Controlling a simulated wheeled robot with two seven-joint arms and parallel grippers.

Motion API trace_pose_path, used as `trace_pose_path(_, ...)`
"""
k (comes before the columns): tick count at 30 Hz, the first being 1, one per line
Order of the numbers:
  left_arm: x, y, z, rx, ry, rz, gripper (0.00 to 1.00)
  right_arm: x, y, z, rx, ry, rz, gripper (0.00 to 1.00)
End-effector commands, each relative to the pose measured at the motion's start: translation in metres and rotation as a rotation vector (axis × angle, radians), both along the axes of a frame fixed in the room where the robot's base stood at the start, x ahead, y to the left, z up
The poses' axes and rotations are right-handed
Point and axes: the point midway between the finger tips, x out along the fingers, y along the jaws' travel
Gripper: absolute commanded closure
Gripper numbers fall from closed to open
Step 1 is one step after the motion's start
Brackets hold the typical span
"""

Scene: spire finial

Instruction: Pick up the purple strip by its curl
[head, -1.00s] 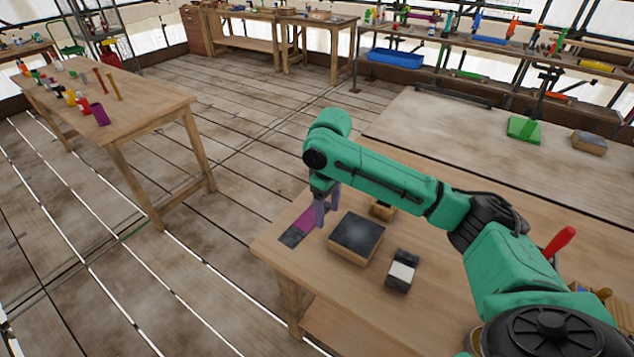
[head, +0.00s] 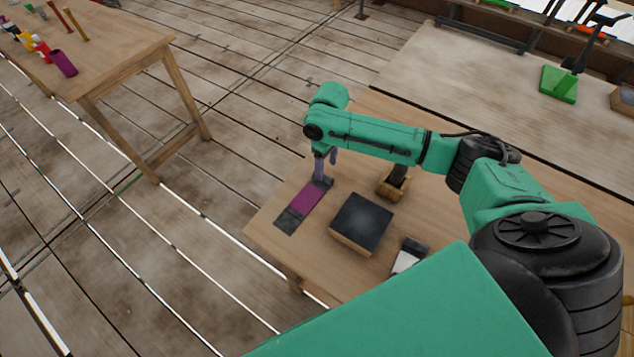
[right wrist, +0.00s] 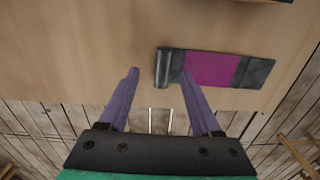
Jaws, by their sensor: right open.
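The purple strip (head: 308,197) lies on the wooden table near its left edge, with a dark grey end towards me. In the right wrist view, the strip (right wrist: 208,68) has a purple middle, dark ends and a rolled grey curl (right wrist: 162,68) at its left end. My right gripper (head: 323,180) is at the strip's far end, fingers pointing down. In the right wrist view, my right gripper (right wrist: 160,74) is open, and the curl shows between its fingertips. I cannot tell whether the fingers touch it. My left gripper is not in view.
A wooden block with a dark top (head: 361,222) stands right of the strip. A small wooden piece with a dark handle (head: 393,183) is behind it, and a black-and-white block (head: 409,257) is nearer me. The table's left edge is close to the strip.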

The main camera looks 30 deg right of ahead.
Motion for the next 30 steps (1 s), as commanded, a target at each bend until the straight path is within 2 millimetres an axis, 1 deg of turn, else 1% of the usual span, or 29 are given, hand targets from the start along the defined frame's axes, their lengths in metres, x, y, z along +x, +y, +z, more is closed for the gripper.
trace_pose_path(1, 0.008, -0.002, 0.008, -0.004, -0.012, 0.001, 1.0, -0.002, 0.001, -0.005, -0.002, 0.004, 0.0, 0.35)
trace_pose_path(2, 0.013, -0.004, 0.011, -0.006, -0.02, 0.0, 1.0, -0.002, 0.001, -0.011, -0.002, 0.004, 0.0, 0.35)
trace_pose_path(3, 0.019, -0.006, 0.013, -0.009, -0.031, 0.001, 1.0, -0.003, 0.002, -0.021, -0.002, 0.005, 0.0, 0.35)
trace_pose_path(5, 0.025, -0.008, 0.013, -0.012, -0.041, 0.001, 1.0, -0.002, 0.002, -0.032, -0.002, 0.004, -0.001, 0.35)
trace_pose_path(8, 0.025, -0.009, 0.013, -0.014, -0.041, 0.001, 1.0, -0.002, 0.001, -0.039, -0.001, 0.0, 0.0, 0.35)
trace_pose_path(12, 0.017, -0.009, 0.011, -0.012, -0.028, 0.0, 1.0, -0.002, 0.001, -0.04, -0.001, 0.0, 0.0, 0.35)
trace_pose_path(13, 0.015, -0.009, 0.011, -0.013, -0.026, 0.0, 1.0, -0.002, 0.001, -0.04, -0.001, 0.0, 0.0, 0.39)
trace_pose_path(14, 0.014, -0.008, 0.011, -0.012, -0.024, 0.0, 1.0, -0.002, 0.001, -0.04, -0.001, 0.0, 0.0, 0.5)
trace_pose_path(15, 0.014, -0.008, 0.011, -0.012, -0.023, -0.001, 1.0, -0.002, 0.001, -0.04, -0.001, 0.0, 0.0, 0.66)
trace_pose_path(18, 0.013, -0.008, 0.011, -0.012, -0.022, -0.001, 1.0, -0.002, 0.001, -0.04, -0.001, 0.0, 0.0, 1.0)
trace_pose_path(30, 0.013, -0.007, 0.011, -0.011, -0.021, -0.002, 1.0, -0.001, 0.002, -0.036, 0.0, -0.002, 0.0, 1.0)
